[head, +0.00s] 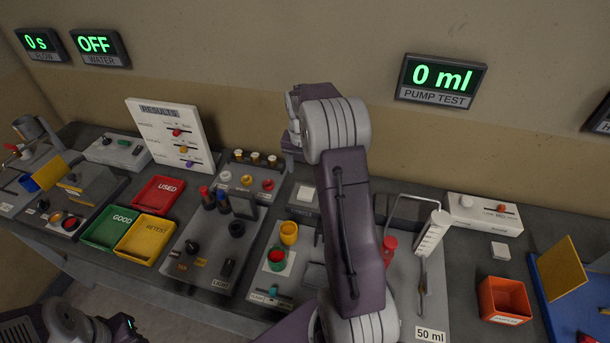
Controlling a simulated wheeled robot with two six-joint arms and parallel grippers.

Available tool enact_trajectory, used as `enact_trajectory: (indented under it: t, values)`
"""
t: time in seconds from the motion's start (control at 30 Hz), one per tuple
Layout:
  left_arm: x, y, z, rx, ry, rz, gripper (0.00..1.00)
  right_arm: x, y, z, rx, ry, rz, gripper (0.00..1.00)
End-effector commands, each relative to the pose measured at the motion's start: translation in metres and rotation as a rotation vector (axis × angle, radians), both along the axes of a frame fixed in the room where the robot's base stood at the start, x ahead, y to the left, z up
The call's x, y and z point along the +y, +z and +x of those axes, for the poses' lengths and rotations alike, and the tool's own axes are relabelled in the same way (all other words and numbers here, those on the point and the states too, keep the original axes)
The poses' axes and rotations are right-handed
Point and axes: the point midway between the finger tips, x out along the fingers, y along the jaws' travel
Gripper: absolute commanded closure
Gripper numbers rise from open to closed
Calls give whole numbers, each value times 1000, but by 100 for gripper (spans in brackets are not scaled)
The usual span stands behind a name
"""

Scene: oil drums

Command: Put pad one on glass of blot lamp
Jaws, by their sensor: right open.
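My right arm rises from the bottom middle, and its wrist is high over the bench. My right gripper (292,118) shows at the wrist's left side, partly hidden by it. It is open, with nothing seen in it, in front of the wall. Another small white square (500,251) lies on the bench at right. I cannot tell which is pad one or the lamp glass. A panel labelled LIGHT (208,262) carries an upright dark plate (243,207). My left arm shows at the bottom left without its gripper.
Red (158,194), green (112,227) and yellow (146,238) trays stand left of the panel. A white results board (170,133) stands behind. A wire frame and white measuring cylinder (433,233) stand right of my arm. An orange box (504,299) is further right.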

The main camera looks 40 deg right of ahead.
Motion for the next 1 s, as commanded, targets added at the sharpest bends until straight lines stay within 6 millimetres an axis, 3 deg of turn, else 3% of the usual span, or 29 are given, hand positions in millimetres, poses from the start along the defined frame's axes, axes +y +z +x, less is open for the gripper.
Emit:
enact_trajectory:
  t: [0.13,0.23,0.37,0.5,0.6,0.7,0.8,1.0]
  values:
    - [0,0,0,0,0,0,64,6,1,-1,-5,-35,7,32]
    - [0,0,0,0,0,0,64,33,0,-9,-31,-230,42,32]
    - [0,0,0,0,0,0,64,94,-5,-38,-79,-717,126,32]
    - [0,0,0,0,0,0,64,152,-14,-85,-109,-1294,214,32]
    - [0,0,0,0,0,0,64,182,-21,-123,-117,-1673,258,32]
    - [0,0,0,0,0,0,64,200,-28,-154,-118,-1972,284,32]
    - [0,0,0,0,0,0,64,209,-33,-174,-118,-2158,294,32]
    - [0,0,0,0,0,0,64,212,-36,-183,-117,-2259,298,32]
